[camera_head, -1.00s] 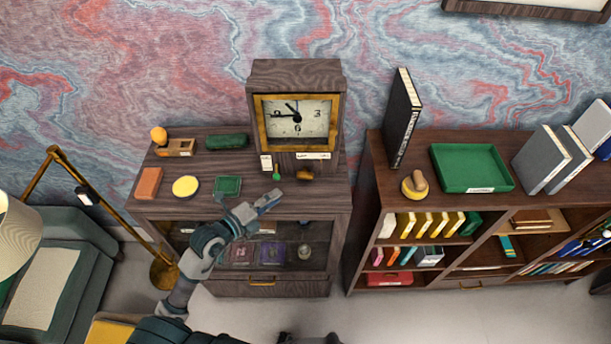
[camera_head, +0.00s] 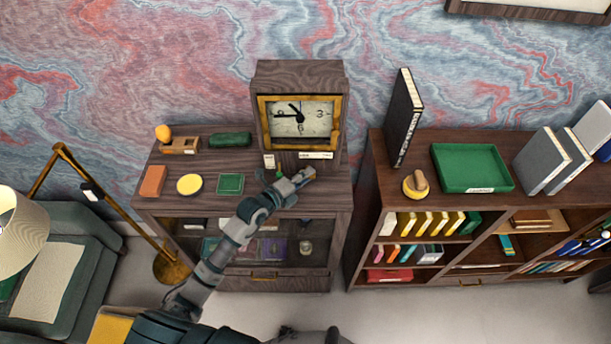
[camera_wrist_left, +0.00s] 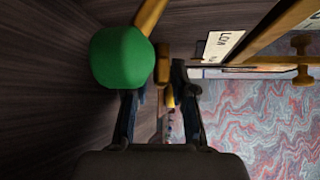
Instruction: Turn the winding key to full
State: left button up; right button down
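The mantel clock (camera_head: 299,122) stands on the left cabinet, with a dial in a brass frame. My left gripper (camera_head: 302,177) is at the front of the clock's base, over the spot of the brass winding key, and hides most of it in the head view. In the left wrist view, a small brass piece (camera_wrist_left: 162,66), probably the key, shows between the spread fingertips of my left gripper (camera_wrist_left: 160,88). I cannot tell whether they touch it. A green ball knob (camera_wrist_left: 121,57) on a brass stem is close beside the left finger. My right gripper is out of view.
A white label (camera_head: 316,155) is on the clock's base; it also shows in the wrist view (camera_wrist_left: 222,46). A green tray (camera_head: 472,167) is on the right shelf.

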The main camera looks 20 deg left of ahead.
pick_arm(q)
grip_shut()
